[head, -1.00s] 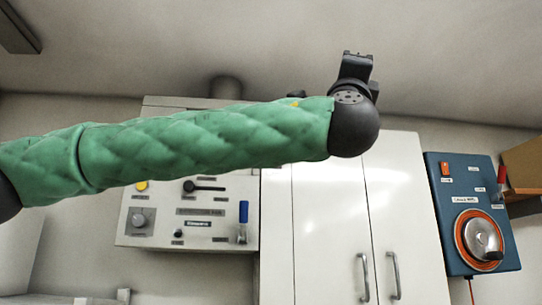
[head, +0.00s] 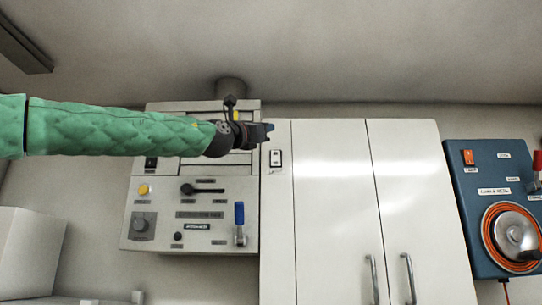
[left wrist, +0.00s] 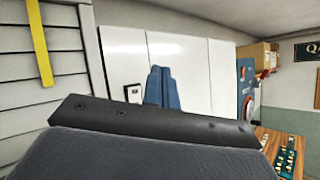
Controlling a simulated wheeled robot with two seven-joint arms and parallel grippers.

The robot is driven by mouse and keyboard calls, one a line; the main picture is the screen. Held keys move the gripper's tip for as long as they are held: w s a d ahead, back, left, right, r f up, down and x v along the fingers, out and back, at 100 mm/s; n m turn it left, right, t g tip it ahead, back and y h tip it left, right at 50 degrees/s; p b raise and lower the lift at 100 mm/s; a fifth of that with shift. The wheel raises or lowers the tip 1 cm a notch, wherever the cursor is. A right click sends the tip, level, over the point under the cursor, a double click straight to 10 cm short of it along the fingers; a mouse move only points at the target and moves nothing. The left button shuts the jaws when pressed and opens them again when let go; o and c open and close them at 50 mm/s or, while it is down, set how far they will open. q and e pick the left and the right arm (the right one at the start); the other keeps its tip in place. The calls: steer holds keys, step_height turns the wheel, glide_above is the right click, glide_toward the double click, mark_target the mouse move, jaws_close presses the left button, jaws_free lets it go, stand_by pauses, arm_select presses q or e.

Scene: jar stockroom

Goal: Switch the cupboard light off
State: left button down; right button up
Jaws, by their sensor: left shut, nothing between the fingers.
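The switch also shows in the left wrist view (left wrist: 133,93), left of my fingers. Which way it is set is too small to tell. My left gripper (head: 268,128) is shut and empty, its tips just above the switch in the head view. I cannot tell whether they touch the panel. The shut fingers also show in the left wrist view (left wrist: 159,84). My right gripper is not in view.
A grey control panel (head: 165,225) with a blue-handled lever (head: 239,222) is left of the cupboard. A blue panel (head: 480,255) with an orange switch and a coiled orange cable is at the right. Two door handles (head: 373,280) stick out low on the cupboard.

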mark_target(272, 151)
arm_select(q)
steer(key=shift+d+f+m+g, duration=1.1)
steer(key=shift+f+m+g, duration=0.9)
steer(key=shift+m, duration=0.7)
steer(key=shift+y, duration=0.3)
steer(key=w+p, duration=0.2)
steer(key=w, duration=0.1)
steer(key=w+p, duration=0.2)
steer(key=w+r+p, duration=0.1)
steer(key=w+p, duration=0.2)
steer(key=shift+w+a, duration=0.25)
steer(key=shift+w, duration=0.1)
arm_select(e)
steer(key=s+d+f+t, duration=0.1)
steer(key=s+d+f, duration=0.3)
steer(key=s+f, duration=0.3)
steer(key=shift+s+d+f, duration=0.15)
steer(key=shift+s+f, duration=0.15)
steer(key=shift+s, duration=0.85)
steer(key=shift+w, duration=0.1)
